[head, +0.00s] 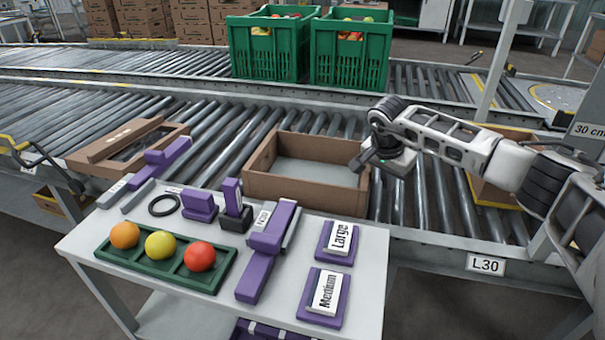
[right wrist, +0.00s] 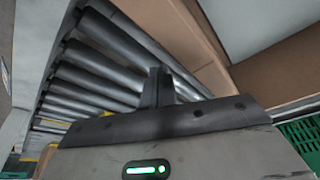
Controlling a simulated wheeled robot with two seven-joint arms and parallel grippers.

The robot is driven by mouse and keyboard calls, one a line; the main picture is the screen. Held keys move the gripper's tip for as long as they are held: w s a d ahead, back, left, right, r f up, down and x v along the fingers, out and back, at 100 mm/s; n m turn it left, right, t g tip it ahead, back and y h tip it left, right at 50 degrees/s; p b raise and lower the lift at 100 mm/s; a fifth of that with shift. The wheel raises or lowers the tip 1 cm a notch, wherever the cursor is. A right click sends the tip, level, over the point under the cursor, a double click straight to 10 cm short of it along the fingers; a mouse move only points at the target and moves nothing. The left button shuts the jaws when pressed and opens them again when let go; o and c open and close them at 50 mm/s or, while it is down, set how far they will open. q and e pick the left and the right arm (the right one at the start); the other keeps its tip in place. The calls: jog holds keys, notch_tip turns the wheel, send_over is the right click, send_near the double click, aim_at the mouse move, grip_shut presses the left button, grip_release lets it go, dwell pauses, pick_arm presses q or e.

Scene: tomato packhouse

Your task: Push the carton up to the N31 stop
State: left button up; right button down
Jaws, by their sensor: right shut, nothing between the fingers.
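An open, empty brown carton (head: 265,189) with a pale inside floor sits on the rollers in the middle of the head view. My right gripper (head: 366,163) is shut and empty at the carton's right end; whether it touches the wall is unclear. In the right wrist view its closed fingers (right wrist: 160,86) point at rollers beside a brown carton wall (right wrist: 185,38). Purple stops with white labels stand along the near conveyor edge: one at left (head: 161,160), one right of centre (head: 271,230). I cannot read for sure which is N31. My left gripper is not in view.
A white table (head: 365,270) stands in front, holding a green tray (head: 133,263) with three round fruits, and Large and Medium purple blocks. A flat brown carton frame (head: 95,155) lies left on the rollers. Bare rollers (head: 220,140) lie between it and the open carton. Green crates (head: 345,65) stand behind.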

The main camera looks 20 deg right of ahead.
aim_at(371, 177)
jog(key=shift+w+a, duration=1.35)
jog(key=shift+a, duration=0.15)
jog(key=shift+w+a, duration=0.65)
jog(key=shift+a, duration=0.1)
